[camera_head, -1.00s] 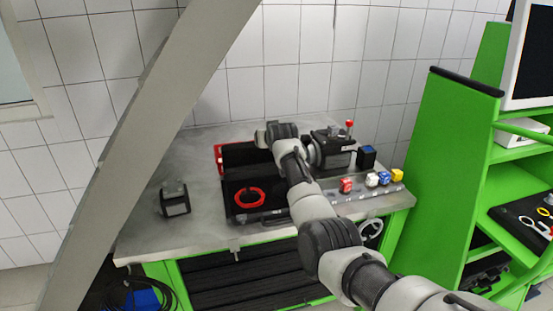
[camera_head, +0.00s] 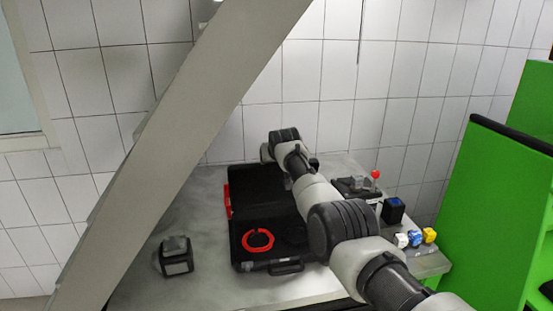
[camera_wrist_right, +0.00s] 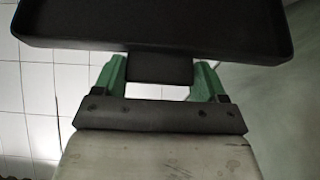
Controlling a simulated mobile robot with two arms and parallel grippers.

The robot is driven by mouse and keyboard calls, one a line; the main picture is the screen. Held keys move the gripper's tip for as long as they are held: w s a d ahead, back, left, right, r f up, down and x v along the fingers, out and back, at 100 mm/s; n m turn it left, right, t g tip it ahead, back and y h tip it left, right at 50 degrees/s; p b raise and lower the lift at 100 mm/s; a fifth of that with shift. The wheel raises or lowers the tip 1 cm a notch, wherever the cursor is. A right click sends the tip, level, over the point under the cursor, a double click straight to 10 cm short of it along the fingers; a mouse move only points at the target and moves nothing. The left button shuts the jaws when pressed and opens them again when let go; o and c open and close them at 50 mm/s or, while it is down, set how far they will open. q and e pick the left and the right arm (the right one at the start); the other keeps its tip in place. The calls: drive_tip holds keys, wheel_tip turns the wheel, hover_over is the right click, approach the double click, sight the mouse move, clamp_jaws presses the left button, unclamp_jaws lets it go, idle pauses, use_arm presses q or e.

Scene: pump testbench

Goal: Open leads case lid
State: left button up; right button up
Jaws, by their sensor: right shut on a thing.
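The black leads case (camera_head: 238,250) stands on the grey bench top with its lid (camera_head: 255,185) raised at the back. A red ring of lead (camera_head: 258,241) lies in the base, with a dark coil beside it. My right arm reaches over the case's right side, and its wrist is at the lid's top edge. In the right wrist view my right gripper (camera_wrist_right: 160,75) is shut on a dark tab of the lid. The lid's broad dark panel (camera_wrist_right: 160,25) fills the top of that view. My left gripper is not in view.
A small dark block device (camera_head: 176,257) stands left of the case. A green shelf panel (camera_head: 490,210) stands further right.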

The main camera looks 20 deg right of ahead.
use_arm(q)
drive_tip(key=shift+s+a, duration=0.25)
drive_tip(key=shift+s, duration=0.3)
use_arm(e)
drive_tip(key=shift+v, duration=0.95)
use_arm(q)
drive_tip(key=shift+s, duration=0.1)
use_arm(e)
drive_tip(key=shift+w+r, duration=0.1)
drive_tip(key=o, duration=1.3)
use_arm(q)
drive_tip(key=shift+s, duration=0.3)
use_arm(e)
drive_tip(key=shift+a, duration=0.1)
drive_tip(key=shift+f, duration=0.2)
